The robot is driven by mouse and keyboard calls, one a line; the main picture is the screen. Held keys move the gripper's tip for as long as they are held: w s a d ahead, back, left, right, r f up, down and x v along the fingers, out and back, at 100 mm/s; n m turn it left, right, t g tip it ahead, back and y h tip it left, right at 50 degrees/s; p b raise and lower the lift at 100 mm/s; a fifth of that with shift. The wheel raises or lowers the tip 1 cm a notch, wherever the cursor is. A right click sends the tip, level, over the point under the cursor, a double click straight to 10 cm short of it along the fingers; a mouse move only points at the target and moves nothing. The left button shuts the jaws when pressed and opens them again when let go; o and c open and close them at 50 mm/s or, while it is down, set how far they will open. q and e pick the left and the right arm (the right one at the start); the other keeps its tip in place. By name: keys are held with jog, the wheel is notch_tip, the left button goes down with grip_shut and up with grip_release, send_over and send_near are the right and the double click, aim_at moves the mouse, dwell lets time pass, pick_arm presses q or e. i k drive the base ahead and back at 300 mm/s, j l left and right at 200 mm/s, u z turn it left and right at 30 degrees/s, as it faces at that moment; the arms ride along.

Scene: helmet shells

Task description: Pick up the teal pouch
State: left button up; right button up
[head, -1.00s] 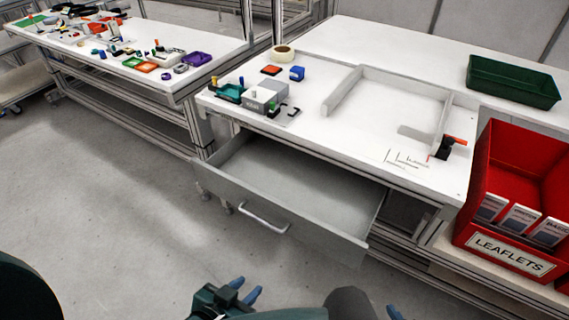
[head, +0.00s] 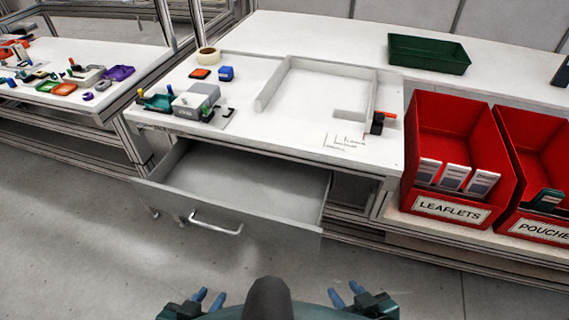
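A dark teal pouch (head: 546,199) shows at the front of the red bin labelled "POUCHE…" (head: 537,222), at the right edge of the head view. Only its upper part shows above the bin's front wall, and the bin is cut off by the picture edge. My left gripper (head: 209,298) is at the bottom of the view, its blue fingers apart and nothing between them. My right gripper (head: 346,293) is also at the bottom, right of centre, with its fingers apart and empty. Both are well away from the pouch.
A red leaflets bin (head: 447,208) stands left of the pouch bin. An open, empty drawer (head: 240,185) juts out under the white workbench (head: 290,140). A green tray (head: 429,53) lies at the back. Floor in front of the bins is clear.

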aim_at(546, 199)
jog(key=z, duration=1.95)
jog(key=i+l, duration=0.3)
jog(key=i+l+u, duration=0.1)
jog(key=i+l, duration=0.2)
jog(key=i, duration=0.25)
